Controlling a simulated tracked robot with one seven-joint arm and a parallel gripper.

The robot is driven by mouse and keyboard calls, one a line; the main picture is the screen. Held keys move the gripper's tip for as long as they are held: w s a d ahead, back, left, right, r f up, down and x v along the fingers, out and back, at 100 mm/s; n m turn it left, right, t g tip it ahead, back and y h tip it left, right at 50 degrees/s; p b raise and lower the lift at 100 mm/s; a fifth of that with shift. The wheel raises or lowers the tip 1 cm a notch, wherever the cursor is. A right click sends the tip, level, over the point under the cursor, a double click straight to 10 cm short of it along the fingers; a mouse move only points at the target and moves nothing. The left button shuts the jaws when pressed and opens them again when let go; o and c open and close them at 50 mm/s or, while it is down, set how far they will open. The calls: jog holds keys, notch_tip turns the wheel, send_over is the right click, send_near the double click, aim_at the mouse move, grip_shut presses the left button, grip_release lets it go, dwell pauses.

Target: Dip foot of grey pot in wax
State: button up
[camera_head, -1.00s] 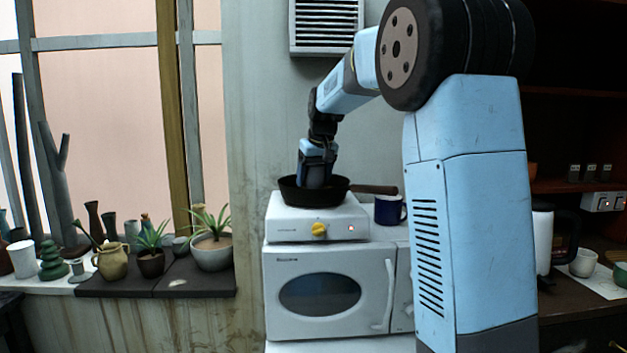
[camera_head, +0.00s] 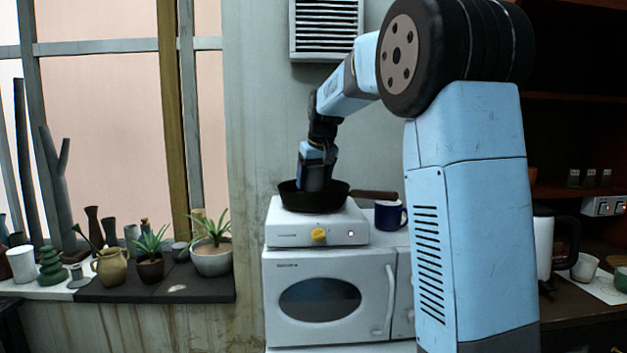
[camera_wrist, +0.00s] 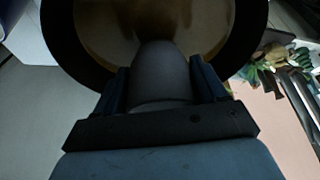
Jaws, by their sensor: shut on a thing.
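The grey pot (camera_wrist: 162,75) is between the two dark fingers of my gripper (camera_wrist: 162,88) in the wrist view. My gripper is shut on it. The far end of the pot points at the brownish wax (camera_wrist: 105,30) in the dark frying pan (camera_wrist: 65,50). In the head view my gripper (camera_head: 314,184) points down into the frying pan (camera_head: 292,200), behind its near rim. The pot cannot be told from the dark fingers there. Whether its foot touches the wax is hidden.
The pan sits on a white hot plate (camera_head: 290,229) with a yellow knob, on top of a white microwave (camera_head: 285,262). A dark blue mug (camera_head: 386,216) stands to the right of the hot plate, below the pan handle (camera_head: 374,195). Potted plants (camera_head: 211,258) and pottery line the sill on the left.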

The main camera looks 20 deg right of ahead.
jog(key=shift+r, duration=4.35)
